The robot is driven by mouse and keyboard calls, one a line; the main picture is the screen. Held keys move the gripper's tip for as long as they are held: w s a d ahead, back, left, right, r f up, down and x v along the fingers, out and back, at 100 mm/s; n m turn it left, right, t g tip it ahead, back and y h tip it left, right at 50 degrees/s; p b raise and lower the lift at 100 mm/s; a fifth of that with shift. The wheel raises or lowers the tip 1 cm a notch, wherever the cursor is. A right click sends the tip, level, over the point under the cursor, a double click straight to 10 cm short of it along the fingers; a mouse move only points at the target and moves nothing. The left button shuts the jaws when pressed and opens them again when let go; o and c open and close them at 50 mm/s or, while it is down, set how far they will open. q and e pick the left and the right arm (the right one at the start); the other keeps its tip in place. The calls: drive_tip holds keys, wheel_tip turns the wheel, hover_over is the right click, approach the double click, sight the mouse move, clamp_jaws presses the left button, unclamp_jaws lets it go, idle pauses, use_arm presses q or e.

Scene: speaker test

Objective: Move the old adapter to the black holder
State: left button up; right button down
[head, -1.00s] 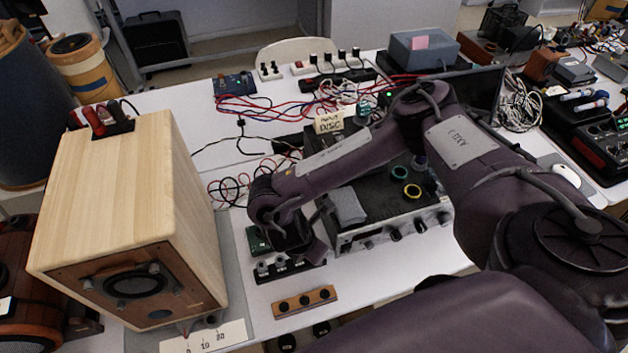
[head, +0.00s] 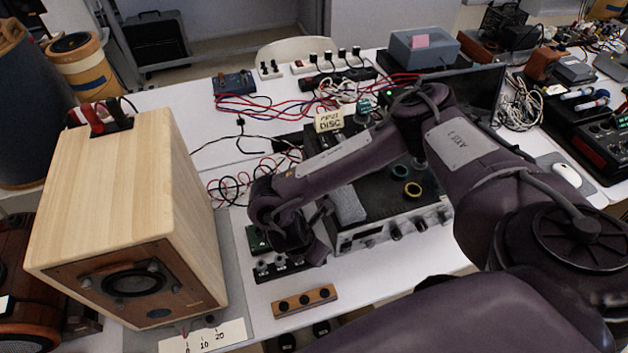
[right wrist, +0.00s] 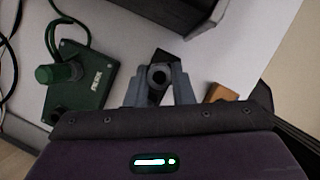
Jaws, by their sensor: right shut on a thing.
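My right gripper (right wrist: 158,88) is shut on a small dark round adapter (right wrist: 159,74) with a hole in its end, seen between the two grey fingers in the right wrist view. I cannot tell from its look whether it is the old one. In the head view the right gripper (head: 296,240) is low over the back of the black holder (head: 290,272), a dark strip with several metal adapters standing in it. The gripper hides part of the holder. Part of a black thing shows behind the held adapter. My left gripper is not in view.
A wooden block (head: 305,300) with black round pieces lies in front of the holder. A green box (right wrist: 82,78) with a knob and cable is close by. A large wooden speaker (head: 120,220) stands left, and a dark amplifier (head: 385,225) is right of the gripper.

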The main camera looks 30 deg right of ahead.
drive_tip(key=shift+f, duration=0.4)
drive_tip(key=c, duration=1.2)
unclamp_jaws()
drive_tip(key=shift+o, duration=0.2)
drive_tip(key=shift+r, duration=0.15)
drive_tip(key=shift+r+p, duration=3.7)
drive_tip(key=shift+p, duration=0.2)
drive_tip(key=shift+f, duration=0.1)
